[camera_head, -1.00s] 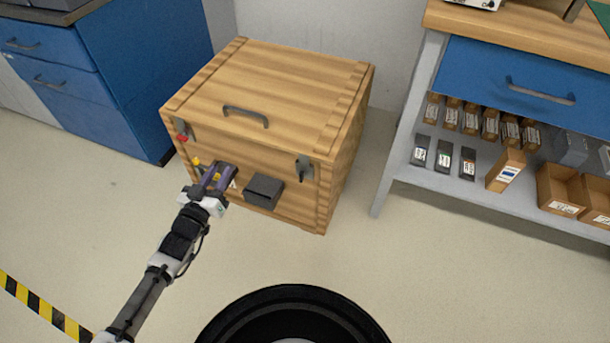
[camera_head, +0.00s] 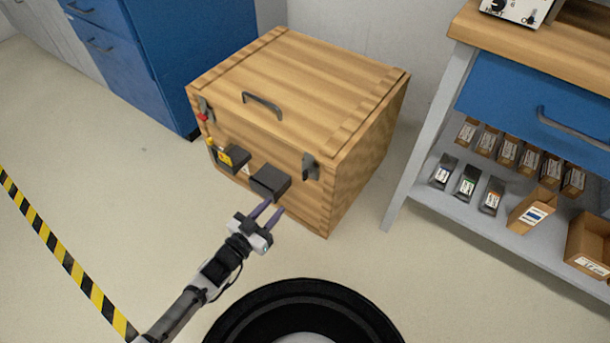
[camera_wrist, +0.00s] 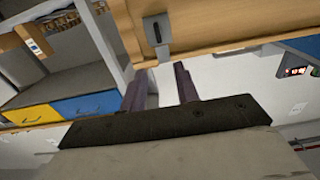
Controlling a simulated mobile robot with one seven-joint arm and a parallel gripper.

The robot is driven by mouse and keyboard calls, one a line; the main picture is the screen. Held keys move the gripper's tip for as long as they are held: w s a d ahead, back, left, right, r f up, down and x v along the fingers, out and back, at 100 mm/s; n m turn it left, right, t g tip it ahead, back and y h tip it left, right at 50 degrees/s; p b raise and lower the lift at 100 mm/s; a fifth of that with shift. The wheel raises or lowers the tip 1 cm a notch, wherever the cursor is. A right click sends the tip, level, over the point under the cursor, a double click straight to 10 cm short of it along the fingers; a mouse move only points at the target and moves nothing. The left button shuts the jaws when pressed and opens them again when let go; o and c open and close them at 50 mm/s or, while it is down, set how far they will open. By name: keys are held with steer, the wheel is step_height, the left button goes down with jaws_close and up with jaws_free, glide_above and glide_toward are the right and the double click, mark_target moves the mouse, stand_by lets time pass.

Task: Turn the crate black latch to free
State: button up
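The wooden crate (camera_head: 265,150) stands on the floor with its lid down. The black latch (camera_head: 311,167) is a dark lever on a grey plate at the upper right of the crate's front. The left latch (camera_head: 205,112) has a red part. My gripper (camera_head: 273,208) is in front of the crate, below and left of the black latch, apart from it. In the wrist view a latch with a black lever (camera_wrist: 157,33) lies beyond my fingers (camera_wrist: 160,84), which are spread with nothing between them. The lever lies lengthwise on its plate.
A dark box (camera_head: 270,182) juts from the crate's front near my fingers; another with a yellow label (camera_head: 234,158) is left of it. A workbench with shelf (camera_head: 455,205) stands right, a blue cabinet (camera_head: 160,55) left. Floor in front is clear.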

mark_target(303, 174)
steer(key=b+x, duration=0.1)
steer(key=x, duration=1.2)
steer(key=shift+w+d, duration=0.3)
jaws_close()
